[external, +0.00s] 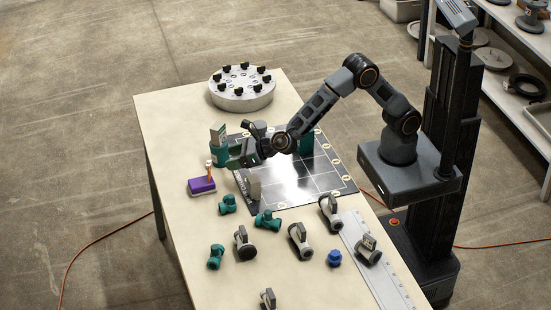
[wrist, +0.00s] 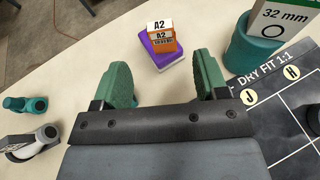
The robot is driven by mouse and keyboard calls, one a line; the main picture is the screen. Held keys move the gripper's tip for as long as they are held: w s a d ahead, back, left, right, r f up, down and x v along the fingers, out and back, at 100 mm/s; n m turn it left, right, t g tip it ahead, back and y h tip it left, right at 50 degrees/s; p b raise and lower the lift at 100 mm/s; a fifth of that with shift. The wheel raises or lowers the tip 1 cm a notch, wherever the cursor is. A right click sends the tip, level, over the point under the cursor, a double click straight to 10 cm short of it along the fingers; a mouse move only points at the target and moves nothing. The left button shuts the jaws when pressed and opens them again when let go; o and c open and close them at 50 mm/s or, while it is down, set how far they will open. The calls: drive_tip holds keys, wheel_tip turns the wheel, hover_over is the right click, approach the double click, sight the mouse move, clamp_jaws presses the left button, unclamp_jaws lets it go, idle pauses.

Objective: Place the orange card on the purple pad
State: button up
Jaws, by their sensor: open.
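The orange card (wrist: 163,40), marked A2 with a white top, stands on the purple pad (wrist: 146,46) in the wrist view. In the external view the card (external: 209,170) shows as a small upright orange piece at the back edge of the pad (external: 201,186), near the table's left side. My gripper (wrist: 162,68) is open and empty, its two green fingers spread apart. The card is beyond the fingertips, between their lines, and neither finger touches it. In the external view my gripper (external: 236,161) is right of the card, close to a green fitting.
The black dry-fit board (external: 300,178) lies right of the pad. A large green fitting with a 32 mm tag (wrist: 258,45) stands close to the right finger. Several green and grey fittings (external: 268,220) lie in front. A round flange (external: 241,90) stands at the back.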

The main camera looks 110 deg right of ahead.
drive_tip(key=s+d+r+m+g+h, duration=0.1)
drive_tip(key=s+d+r+m+g, duration=0.25)
drive_tip(key=s+m, duration=0.55)
drive_tip(key=s+d+r+m+g+h, duration=0.1)
drive_tip(key=s+d+r+m+g, duration=0.25)
drive_tip(key=s+m, duration=0.55)
drive_tip(key=s+a+f+m+g+y, duration=0.1)
drive_tip(key=s+a+m+y, duration=0.2)
drive_tip(key=s+m, duration=0.3)
drive_tip(key=s+a+f+m+g+y, duration=0.1)
drive_tip(key=s+a+m+y, duration=0.2)
drive_tip(key=s+m, duration=0.4)
drive_tip(key=s+y, duration=0.1)
drive_tip(key=s, duration=0.5)
drive_tip(key=shift+s+f+m, duration=0.3)
drive_tip(key=shift+s+f, duration=0.1)
